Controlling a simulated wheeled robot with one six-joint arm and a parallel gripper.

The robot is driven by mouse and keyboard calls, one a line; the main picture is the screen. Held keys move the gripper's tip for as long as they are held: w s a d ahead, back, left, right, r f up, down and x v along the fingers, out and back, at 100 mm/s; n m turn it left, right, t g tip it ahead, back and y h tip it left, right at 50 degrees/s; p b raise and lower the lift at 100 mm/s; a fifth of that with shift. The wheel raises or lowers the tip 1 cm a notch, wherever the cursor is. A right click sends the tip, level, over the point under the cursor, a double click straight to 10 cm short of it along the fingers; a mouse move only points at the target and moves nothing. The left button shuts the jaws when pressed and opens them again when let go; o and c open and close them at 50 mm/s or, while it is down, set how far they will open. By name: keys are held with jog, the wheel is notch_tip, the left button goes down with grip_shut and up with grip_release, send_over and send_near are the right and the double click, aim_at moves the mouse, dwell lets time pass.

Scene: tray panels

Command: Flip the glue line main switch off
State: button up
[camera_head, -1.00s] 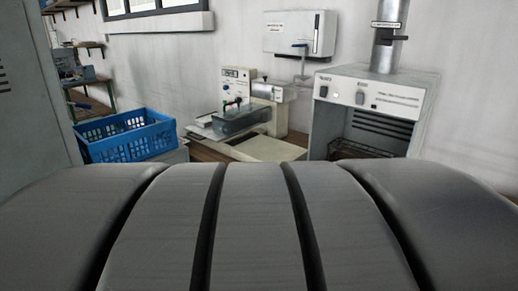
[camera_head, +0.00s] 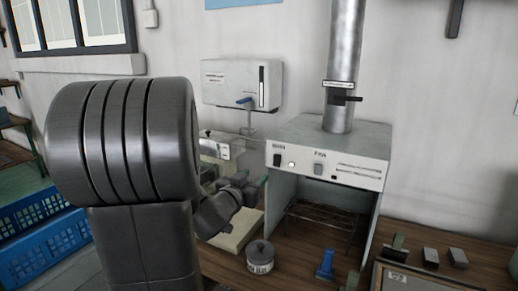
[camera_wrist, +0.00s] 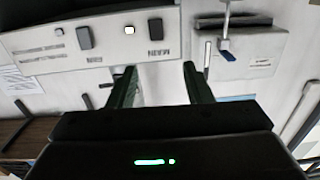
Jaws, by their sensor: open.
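The wall box (camera_head: 242,84) has a label too small to read and a blue lever (camera_head: 244,100) at its lower front. In the upside-down wrist view the blue lever (camera_wrist: 227,50) is right of my gripper (camera_wrist: 160,82). My gripper's two dark green fingers are spread, with nothing between them. The hood panel (camera_head: 345,168) carries a dark rocker marked MAIN (camera_head: 277,160), a lit white lamp (camera_head: 291,164) and a rocker marked FAN (camera_head: 318,168). In the wrist view, the MAIN rocker (camera_wrist: 155,28) is beyond the gap between the fingers.
A metal duct (camera_head: 343,60) with a dark handle (camera_head: 346,99) rises from the hood. A lidded pot (camera_head: 260,257) and a blue-handled tool (camera_head: 325,265) are on the wooden bench. Blue crates (camera_head: 45,240) are at the left. Wall space between box and duct is clear.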

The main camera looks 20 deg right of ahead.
aim_at(277, 156)
jog(key=x, duration=0.4)
jog(key=p+x, duration=0.1)
jog(key=x, duration=0.4)
jog(key=p+x, duration=0.1)
jog(key=x, duration=0.4)
jog(key=shift+s+d+r, duration=0.2)
jog(key=shift+s+r, duration=0.1)
jog(key=shift+c, duration=0.4)
